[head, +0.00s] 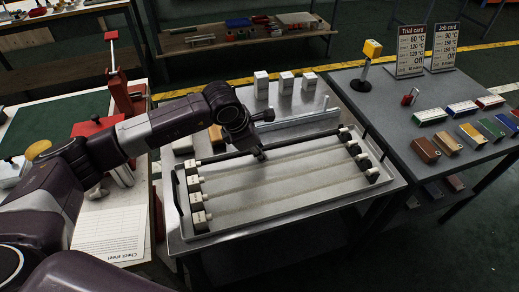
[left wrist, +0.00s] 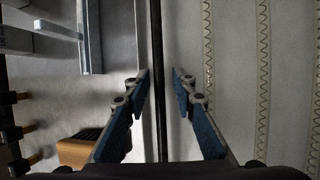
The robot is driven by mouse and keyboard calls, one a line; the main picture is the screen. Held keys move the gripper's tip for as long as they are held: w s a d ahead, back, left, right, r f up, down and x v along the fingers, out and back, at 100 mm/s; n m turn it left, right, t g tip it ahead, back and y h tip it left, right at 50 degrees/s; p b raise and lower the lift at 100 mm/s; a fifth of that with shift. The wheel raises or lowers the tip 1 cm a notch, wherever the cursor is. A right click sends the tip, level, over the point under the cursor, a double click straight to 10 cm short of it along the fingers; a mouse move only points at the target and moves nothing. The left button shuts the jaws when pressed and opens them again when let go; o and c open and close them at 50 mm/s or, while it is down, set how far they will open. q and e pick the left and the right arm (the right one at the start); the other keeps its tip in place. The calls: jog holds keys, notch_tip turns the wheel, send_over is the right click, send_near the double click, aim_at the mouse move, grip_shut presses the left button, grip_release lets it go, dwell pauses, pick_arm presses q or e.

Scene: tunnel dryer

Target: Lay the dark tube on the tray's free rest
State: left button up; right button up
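The dark tube (head: 225,156) lies along the far side of the metal tray (head: 290,221), in line with the farthest pair of end rests. Whether it is fully seated there I cannot tell. White-and-dark rests stand at the tray's left end (head: 196,198) and right end (head: 363,160). Pale tubes with coiled wire (left wrist: 264,90) lie in the other rows. My left gripper (head: 261,156) is above the dark tube. In the left wrist view it is open (left wrist: 159,75), with the dark tube (left wrist: 157,35) running between its fingers, apart from both. My right gripper is out of view.
A grey channel bar (head: 297,121) and three white boxes (head: 286,82) stand behind the tray. A tan block (head: 216,138) is near its far left corner. The right table holds cards (head: 410,51), a yellow-topped stand (head: 372,48) and several coloured blocks (head: 463,108).

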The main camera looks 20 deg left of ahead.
pick_arm(q)
jog(key=shift+r, duration=0.1)
jog(key=v, duration=0.8)
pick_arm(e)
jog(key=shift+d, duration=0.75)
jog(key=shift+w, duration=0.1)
